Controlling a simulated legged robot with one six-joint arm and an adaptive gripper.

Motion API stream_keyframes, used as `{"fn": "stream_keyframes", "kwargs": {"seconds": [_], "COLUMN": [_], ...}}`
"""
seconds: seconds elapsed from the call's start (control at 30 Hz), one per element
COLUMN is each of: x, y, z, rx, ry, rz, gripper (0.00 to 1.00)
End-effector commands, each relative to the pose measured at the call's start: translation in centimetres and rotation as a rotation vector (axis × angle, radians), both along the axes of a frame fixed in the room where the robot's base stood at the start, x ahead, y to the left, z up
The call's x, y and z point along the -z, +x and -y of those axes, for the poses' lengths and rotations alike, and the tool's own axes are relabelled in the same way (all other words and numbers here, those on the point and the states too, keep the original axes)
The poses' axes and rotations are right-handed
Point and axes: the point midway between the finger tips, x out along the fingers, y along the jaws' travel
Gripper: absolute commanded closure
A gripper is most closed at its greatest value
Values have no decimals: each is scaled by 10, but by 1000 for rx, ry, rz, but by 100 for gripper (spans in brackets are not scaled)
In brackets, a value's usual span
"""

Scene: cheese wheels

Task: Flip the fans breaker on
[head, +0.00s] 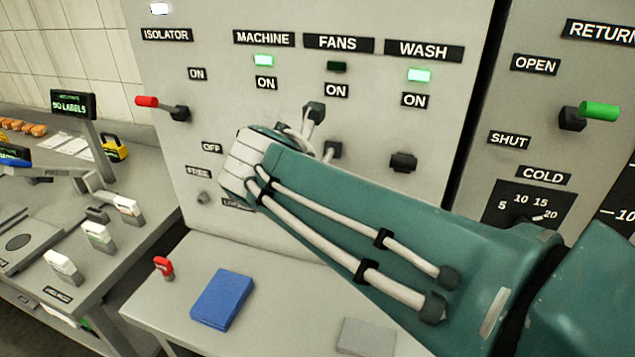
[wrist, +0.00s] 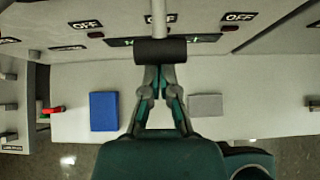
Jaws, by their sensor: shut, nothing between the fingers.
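The FANS breaker sits on the grey panel under the FANS label. Its dark mount and pale stem (head: 332,150) show in the head view, and the arm hides the rest. The FANS lamp (head: 337,66) is dark. In the wrist view, a dark crossbar handle (wrist: 160,51) on a pale stem, apparently the FANS one, lies just beyond the fingertips of my gripper (wrist: 159,75). The fingers are shut and empty, close under the bar; I cannot tell whether they touch it. In the head view the fingers are mostly hidden behind my wrist.
The MACHINE lamp (head: 263,60) and WASH lamp (head: 419,75) are lit green. The WASH breaker (head: 403,162) stands close right. A dark-tipped lever (head: 314,112) rises beside my wrist. The red ISOLATOR handle (head: 147,101) is left. A blue book (head: 222,299) lies on the ledge below.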

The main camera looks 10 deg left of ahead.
Motion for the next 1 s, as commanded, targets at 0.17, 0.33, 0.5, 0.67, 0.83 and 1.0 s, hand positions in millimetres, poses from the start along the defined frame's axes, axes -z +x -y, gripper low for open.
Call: {"fn": "stream_keyframes", "kwargs": {"seconds": [0.17,0.33,0.5,0.67,0.83,1.0], "x": [-2,-5,-8,-11,-15,-23], "y": [0,0,0,0,0,1], "z": [0,0,0,0,0,0], "rx": [1,1,1,1,3,3], "ry": [2,4,7,9,13,19], "rz": [-23,-48,-77,-108,-149,-225], "gripper": [100,100,100,100,100,100]}}
